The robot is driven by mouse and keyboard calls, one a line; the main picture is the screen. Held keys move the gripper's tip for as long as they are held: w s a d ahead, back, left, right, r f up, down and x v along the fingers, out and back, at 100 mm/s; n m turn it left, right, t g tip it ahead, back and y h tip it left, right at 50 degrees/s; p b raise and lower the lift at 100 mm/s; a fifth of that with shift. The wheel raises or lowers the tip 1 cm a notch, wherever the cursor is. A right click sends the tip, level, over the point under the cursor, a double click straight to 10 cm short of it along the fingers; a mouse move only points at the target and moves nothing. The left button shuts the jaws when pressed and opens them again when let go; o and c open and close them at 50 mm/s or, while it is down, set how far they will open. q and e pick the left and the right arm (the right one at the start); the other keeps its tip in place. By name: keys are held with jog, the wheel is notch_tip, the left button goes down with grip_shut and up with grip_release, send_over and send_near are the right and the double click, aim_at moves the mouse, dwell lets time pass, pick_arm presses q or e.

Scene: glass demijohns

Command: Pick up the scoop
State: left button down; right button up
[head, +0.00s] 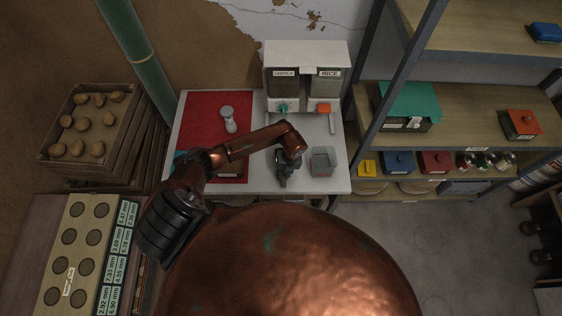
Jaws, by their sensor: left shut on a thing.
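My left arm reaches over the white table (262,186) from the left. My left gripper (284,178) is low over the table, left of a clear square container (323,161). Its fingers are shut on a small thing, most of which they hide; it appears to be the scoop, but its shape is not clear. My right gripper is not in view.
A dispenser (306,58) with two bins, one labelled RICE, stands at the table's back. A pale, waisted object (229,120) stands on a red mat (198,106). Shelves (455,100) are at right, a potato crate (50,158) at left.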

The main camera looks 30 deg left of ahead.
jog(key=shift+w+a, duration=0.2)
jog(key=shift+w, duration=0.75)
